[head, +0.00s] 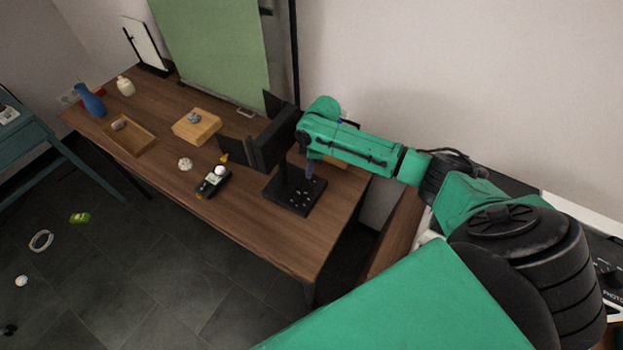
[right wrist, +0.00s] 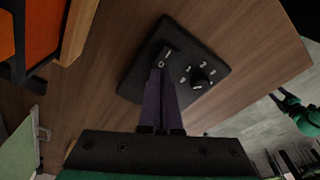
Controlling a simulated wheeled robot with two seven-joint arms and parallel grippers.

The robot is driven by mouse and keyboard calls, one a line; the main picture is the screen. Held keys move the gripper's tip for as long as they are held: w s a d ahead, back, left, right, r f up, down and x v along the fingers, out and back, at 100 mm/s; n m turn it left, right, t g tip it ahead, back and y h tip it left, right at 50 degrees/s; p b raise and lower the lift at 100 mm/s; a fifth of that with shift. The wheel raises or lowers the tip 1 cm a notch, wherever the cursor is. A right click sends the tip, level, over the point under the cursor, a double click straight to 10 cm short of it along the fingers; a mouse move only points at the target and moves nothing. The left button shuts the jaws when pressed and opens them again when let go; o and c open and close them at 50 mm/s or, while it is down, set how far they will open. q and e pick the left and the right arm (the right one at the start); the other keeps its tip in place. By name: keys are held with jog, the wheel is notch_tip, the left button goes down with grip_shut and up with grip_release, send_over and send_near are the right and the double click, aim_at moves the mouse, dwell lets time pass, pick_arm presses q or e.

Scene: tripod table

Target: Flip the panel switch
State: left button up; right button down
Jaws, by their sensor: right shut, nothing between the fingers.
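A black panel (head: 313,197) lies on the brown table near its right end. In the right wrist view the panel (right wrist: 136,86) carries a switch (right wrist: 166,53) with white I and O marks. Beside the switch is a round knob (right wrist: 200,77) ringed by numbers. My right gripper (head: 309,173) is over the panel, with its purple fingers shut and empty. In the right wrist view the gripper's fingertips (right wrist: 160,74) are at the O end of the switch. I cannot tell whether they touch it. My left gripper is not in view.
A dark handheld device (head: 213,181) with a white ball, a wooden block (head: 196,127), a wooden tray (head: 145,146) and a blue vase (head: 90,100) stand on the table (head: 255,235). A green screen (head: 210,50) rises at the back. The table's front right is clear.

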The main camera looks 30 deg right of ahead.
jog(key=shift+f+b, duration=0.55)
jog(key=shift+f, duration=0.4)
dwell(0.7)
notch_tip(320, 180, up, 7)
jog(key=p, duration=0.8)
jog(key=shift+r, duration=0.15)
